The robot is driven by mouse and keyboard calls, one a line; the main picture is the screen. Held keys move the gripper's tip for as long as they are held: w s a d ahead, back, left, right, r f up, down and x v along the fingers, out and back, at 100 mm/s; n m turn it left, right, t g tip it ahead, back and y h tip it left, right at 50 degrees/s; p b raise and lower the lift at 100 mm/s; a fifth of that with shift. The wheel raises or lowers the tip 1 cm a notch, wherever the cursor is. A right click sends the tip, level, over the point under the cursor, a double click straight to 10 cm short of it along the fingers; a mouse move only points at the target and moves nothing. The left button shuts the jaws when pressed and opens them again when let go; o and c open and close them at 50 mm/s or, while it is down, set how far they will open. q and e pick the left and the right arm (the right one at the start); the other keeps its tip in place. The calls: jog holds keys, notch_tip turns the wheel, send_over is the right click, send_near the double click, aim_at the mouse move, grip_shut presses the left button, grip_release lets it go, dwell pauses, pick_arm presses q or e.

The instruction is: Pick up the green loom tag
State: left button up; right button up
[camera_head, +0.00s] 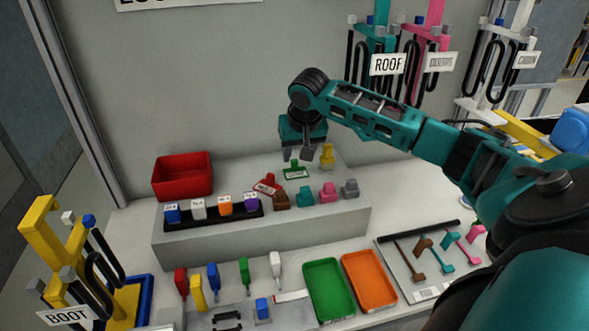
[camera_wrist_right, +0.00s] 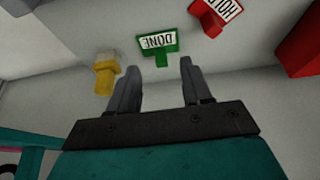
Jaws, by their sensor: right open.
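The green loom tag (camera_head: 296,171), with a white label reading DONE, stands on the raised grey shelf in the head view. It also shows in the right wrist view (camera_wrist_right: 160,44), just beyond the fingertips and between their lines. My right gripper (camera_head: 303,156) is above and close to the tag, with its fingers pointing down. In the right wrist view the fingers (camera_wrist_right: 161,78) are apart with nothing between them. The tag looks clear of both fingers. My left gripper is not in view.
A red tag (camera_head: 267,184) reading HOLD in the wrist view and a yellow piece (camera_head: 327,155) flank the green tag. Brown, teal, pink and grey pieces stand in front. A red bin (camera_head: 183,176) and a black rack (camera_head: 213,218) of coloured blocks are to the left.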

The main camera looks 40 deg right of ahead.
aim_at(295, 165)
jog(key=shift+w+x, duration=0.2)
jog(key=shift+x, duration=1.3)
jog(key=shift+w+x, duration=0.15)
jog(key=shift+x, duration=1.4)
jog(key=shift+d+r, duration=0.2)
grip_shut()
